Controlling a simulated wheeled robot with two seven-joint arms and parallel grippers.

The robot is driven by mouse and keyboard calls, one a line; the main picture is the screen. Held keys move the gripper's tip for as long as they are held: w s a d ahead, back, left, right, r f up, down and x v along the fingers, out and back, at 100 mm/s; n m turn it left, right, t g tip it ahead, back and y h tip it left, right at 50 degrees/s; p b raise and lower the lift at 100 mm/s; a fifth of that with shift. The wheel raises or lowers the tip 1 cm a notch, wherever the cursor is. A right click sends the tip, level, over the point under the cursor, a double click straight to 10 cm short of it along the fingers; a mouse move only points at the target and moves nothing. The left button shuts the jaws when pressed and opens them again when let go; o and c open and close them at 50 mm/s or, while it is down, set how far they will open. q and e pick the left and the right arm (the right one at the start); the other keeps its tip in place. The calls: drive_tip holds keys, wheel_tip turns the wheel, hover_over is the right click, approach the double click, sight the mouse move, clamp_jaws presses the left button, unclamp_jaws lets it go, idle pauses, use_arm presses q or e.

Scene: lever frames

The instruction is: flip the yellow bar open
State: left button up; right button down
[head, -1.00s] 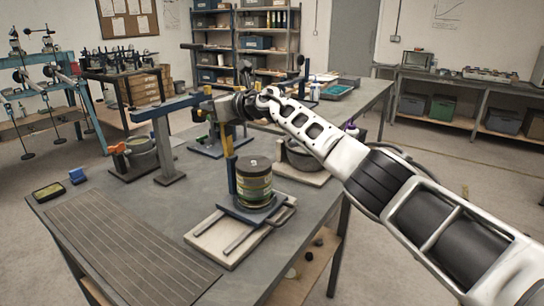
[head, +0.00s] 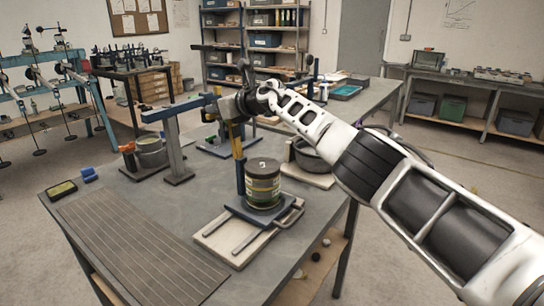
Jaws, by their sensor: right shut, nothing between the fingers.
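A lever frame stands on the near workbench, with a grey-beige base (head: 222,246) and a thin upright post. My right gripper (head: 229,106) is at the top of the frame, shut with nothing held. Its fingertips are dark and hard to make out, and I cannot tell whether they touch the bar. A dark green-banded can (head: 263,185) stands on the frame's blue plate, right of the post. My left gripper is not in view.
A blue-grey T-shaped stand (head: 175,150) is close on the left. A pot (head: 151,152) is behind it and a grey bowl (head: 312,157) is right of the can.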

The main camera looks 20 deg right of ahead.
use_arm(q)
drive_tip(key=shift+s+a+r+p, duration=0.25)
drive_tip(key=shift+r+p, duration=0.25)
drive_tip(key=shift+p, duration=0.45)
use_arm(e)
wheel_tip(320, 180, up, 10)
drive_tip(key=shift+s+d, duration=0.3)
drive_tip(key=shift+s, duration=0.15)
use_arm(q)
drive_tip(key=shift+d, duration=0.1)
